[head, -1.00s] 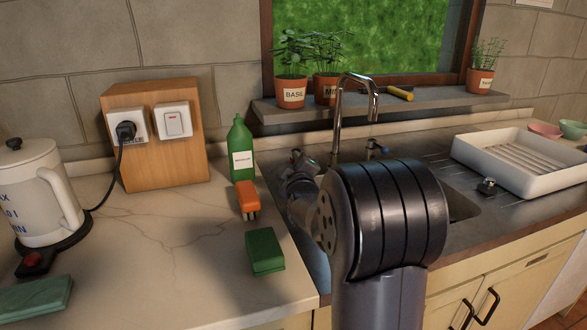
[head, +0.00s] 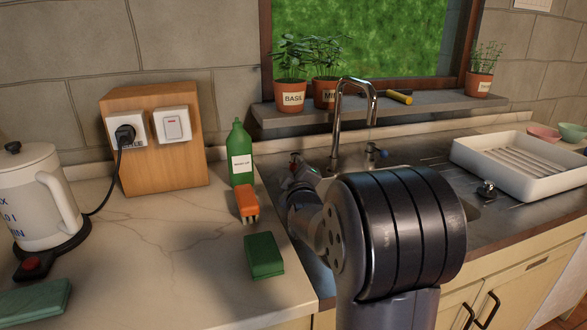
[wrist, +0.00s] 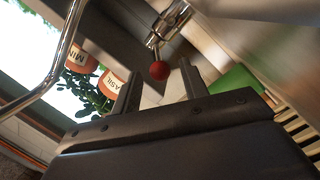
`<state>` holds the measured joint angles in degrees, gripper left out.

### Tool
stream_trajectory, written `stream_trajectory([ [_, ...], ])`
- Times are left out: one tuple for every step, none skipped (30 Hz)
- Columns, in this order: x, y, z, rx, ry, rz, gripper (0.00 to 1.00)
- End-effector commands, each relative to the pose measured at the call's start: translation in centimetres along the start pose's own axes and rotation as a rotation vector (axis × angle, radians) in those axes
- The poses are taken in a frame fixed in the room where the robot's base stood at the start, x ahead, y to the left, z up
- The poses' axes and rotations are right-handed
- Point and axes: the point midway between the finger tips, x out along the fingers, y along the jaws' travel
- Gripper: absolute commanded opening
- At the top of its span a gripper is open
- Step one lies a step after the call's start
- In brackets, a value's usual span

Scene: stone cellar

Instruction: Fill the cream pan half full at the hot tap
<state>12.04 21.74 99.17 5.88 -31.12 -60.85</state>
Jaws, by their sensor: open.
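The curved metal tap spout (head: 355,85) stands behind the sink, and it also shows in the wrist view (wrist: 66,45). The red knob of the hot tap (wrist: 160,70) sits on a metal stem just beyond my fingertips, in line with the gap between them. My gripper (wrist: 160,88) is open and empty; in the head view it is small and partly hidden by my arm left of the spout. The blue knob (head: 383,153) is right of the spout. I cannot clearly make out the cream pan; my arm hides much of the sink.
A green bottle (head: 241,160), an orange brush (head: 246,203) and a green sponge (head: 264,255) stand on the counter left of the sink. Potted herbs (head: 292,96) line the sill behind. A white drying rack (head: 480,160) is at the right.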

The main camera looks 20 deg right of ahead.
Motion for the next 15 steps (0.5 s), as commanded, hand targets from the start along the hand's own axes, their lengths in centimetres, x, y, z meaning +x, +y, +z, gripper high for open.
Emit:
stream_trajectory([
  [-0.9,0.0,0.0,0.0,0.0,0.0,0.42],
  [-1.4,0.0,-0.1,0.0,0.001,0.0,0.42],
  [-2.0,0.0,0.0,0.0,0.0,-0.001,0.42],
  [-2.4,0.0,0.0,0.0,0.001,0.0,0.42],
  [-2.8,0.0,0.0,0.0,0.0,0.0,0.42],
  [-3.3,0.0,0.0,0.0,0.001,0.001,0.42],
  [-3.7,0.0,-0.1,0.0,0.001,0.001,0.42],
  [-4.0,0.0,0.0,0.0,0.0,0.0,0.42],
  [-4.3,0.0,0.0,0.0,0.0,0.001,0.42],
  [-4.5,0.0,0.0,0.0,0.0,0.001,0.42],
  [-4.7,0.0,0.0,0.0,0.0,0.0,0.42],
  [-4.8,0.0,0.0,0.0,0.0,0.0,0.42],
  [-4.9,0.0,0.0,0.0,0.0,0.0,0.42],
  [-4.9,0.0,0.0,0.0,0.0,0.0,0.42],
  [-5.0,0.0,0.0,0.0,0.0,0.0,0.42],
])
